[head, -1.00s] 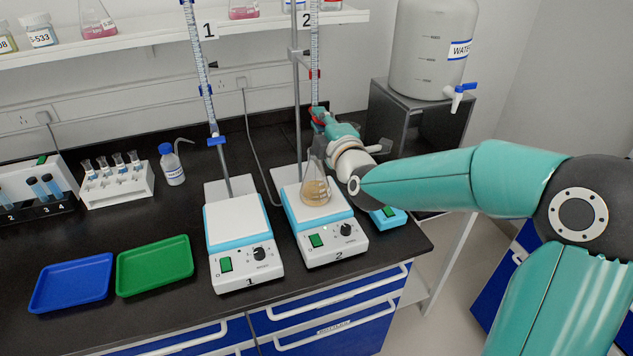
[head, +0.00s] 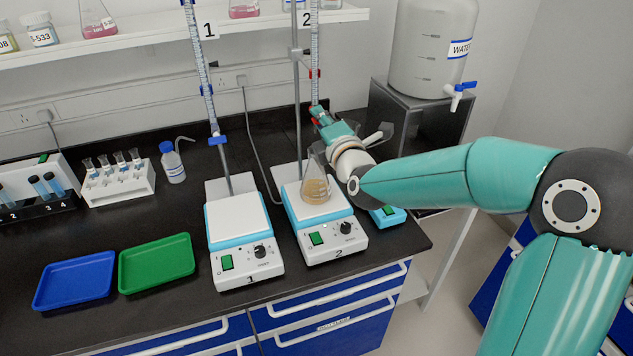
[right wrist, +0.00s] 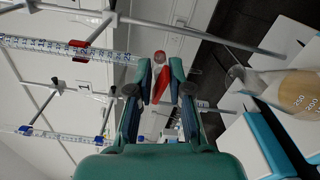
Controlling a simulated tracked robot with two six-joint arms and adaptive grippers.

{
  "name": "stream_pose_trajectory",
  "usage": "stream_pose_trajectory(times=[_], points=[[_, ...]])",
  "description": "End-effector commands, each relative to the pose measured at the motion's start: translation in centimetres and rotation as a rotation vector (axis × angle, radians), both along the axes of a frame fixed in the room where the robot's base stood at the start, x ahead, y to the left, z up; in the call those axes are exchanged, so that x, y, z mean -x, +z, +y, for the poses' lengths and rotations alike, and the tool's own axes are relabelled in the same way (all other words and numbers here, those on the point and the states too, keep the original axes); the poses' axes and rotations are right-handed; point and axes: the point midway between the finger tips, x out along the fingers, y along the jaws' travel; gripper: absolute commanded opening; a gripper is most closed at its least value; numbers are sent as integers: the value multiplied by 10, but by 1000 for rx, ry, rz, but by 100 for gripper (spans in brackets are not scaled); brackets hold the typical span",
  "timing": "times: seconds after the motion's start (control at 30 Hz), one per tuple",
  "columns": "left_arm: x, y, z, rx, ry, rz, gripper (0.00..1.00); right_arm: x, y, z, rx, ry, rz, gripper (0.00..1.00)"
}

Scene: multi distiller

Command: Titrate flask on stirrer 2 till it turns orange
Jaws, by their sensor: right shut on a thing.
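The flask (head: 316,188) stands upright on stirrer 2 (head: 332,239) and holds a cloudy tan to pale orange liquid. In the right wrist view the flask (right wrist: 297,91) is at the right edge. Burette 2 (head: 314,52) is clamped above it, with red fittings. My right gripper (head: 318,112) is behind the flask at the lower end of this burette. In the right wrist view my right gripper (right wrist: 161,82) is shut on the red stopcock (right wrist: 160,80) between its fingertips. The burette tip is hidden in the head view. My left gripper is not in view.
Stirrer 1 (head: 244,246) with burette 1 (head: 204,88) stands to the left. A blue tray (head: 74,283) and a green tray (head: 156,263) lie further left. A wash bottle (head: 172,163) and tube racks are behind. A water tank (head: 425,55) stands at the back right.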

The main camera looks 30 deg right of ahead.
Motion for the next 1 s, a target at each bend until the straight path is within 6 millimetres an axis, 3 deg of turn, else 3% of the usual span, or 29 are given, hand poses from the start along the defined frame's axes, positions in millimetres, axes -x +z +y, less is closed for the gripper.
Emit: stream_pose_trajectory(times=[0.03,0.2,0.37,0.4,0.57,1.0], points=[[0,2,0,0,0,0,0,-2,10,1,42,3,-13,0],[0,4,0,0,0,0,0,-2,10,1,155,2,14,0],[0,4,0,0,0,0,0,-2,9,1,161,2,15,0],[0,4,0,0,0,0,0,-2,9,1,161,2,15,22],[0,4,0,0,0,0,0,-2,9,1,157,1,18,48],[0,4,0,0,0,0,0,1,4,0,151,-1,28,48]])
